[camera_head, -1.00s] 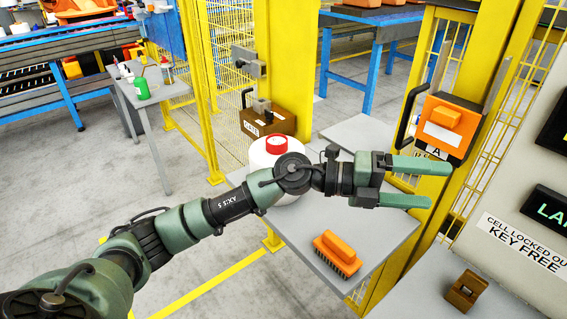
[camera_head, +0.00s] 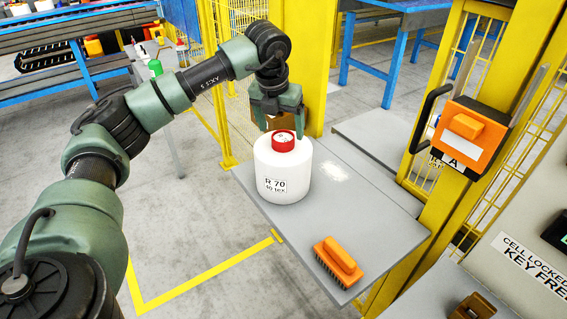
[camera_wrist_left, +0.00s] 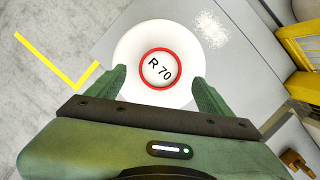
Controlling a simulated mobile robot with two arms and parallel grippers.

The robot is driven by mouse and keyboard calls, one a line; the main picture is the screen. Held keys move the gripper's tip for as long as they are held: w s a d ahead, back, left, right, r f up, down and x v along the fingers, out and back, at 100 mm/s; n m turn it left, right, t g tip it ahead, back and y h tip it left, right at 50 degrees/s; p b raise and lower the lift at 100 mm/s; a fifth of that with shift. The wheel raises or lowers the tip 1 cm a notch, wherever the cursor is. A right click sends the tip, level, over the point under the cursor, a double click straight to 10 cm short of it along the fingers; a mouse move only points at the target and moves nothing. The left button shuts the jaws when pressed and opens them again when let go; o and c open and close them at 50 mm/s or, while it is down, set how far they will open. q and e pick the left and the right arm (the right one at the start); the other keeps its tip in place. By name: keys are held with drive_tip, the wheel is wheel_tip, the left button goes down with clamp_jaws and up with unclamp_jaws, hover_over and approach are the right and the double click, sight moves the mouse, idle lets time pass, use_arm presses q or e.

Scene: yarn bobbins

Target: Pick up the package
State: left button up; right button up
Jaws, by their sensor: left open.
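The package is a white yarn bobbin (camera_head: 285,172) with a red top ring and an "R 70" label. It stands upright on a grey shelf (camera_head: 385,205). My left gripper (camera_head: 277,115) points down over the top of the bobbin, with its green fingers spread. In the left wrist view the bobbin (camera_wrist_left: 130,60) lies between and just beyond the open fingers (camera_wrist_left: 160,85). I cannot tell whether the fingers touch it. My right gripper does not show.
An orange brush (camera_head: 338,262) lies at the shelf's front corner. An orange box with a handle (camera_head: 465,135) is on the yellow post at right. A brown block (camera_head: 472,307) sits at lower right.

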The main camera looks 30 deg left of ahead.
sight(283, 136)
use_arm(q)
drive_tip(key=p+x, duration=0.1)
drive_tip(key=x, duration=0.2)
drive_tip(key=shift+f, duration=0.3)
drive_tip(key=shift+w+f, duration=0.15)
drive_tip(key=shift+f, duration=0.2)
clamp_jaws()
drive_tip(key=shift+r, duration=0.25)
drive_tip(key=shift+w, duration=0.15)
